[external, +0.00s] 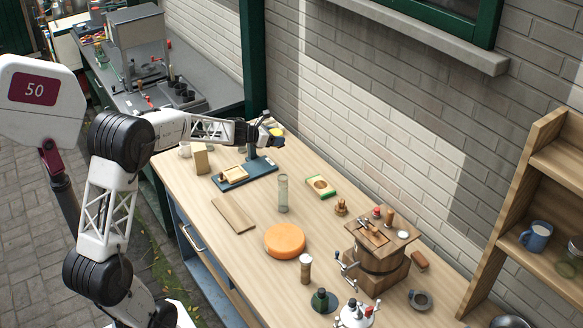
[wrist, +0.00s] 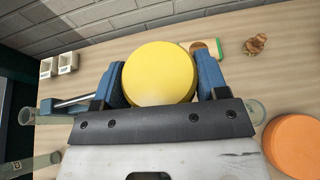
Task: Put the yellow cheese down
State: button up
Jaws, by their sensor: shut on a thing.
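The yellow cheese (wrist: 160,73) is a smooth round disc between the two blue fingers of my gripper (wrist: 162,85) in the wrist view. The fingers are shut on its sides. In the external view my gripper (external: 268,131) is at the far end of the table, and only a small part of the yellow cheese (external: 277,131) shows beyond it. The cheese appears held above the tabletop (external: 185,195); the exact gap cannot be told.
A blue stand (external: 232,182) with an upright post is close below my gripper. Bare wood lies around the orange wheel. A brick wall (external: 400,130) borders the back.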

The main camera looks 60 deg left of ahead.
jog(key=s+a+f, duration=0.4)
jog(key=s+f, duration=0.1)
jog(key=f, duration=0.1)
jog(key=w+d+f, duration=0.1)
jog(key=d+f, duration=0.1)
jog(key=f, duration=0.2)
jog(key=w+d+f, duration=0.2)
jog(key=f, duration=0.3)
jog(key=w+d+f, duration=0.1)
jog(key=d+f, duration=0.1)
jog(key=f, duration=0.3)
jog(key=shift+w, duration=0.2)
jog(key=shift+w+a, duration=0.1)
send_over(299, 170)
jog(key=shift+w+a, duration=0.1)
dwell(0.7)
jog(key=shift+f, duration=1.75)
jog(key=shift+f, duration=0.2)
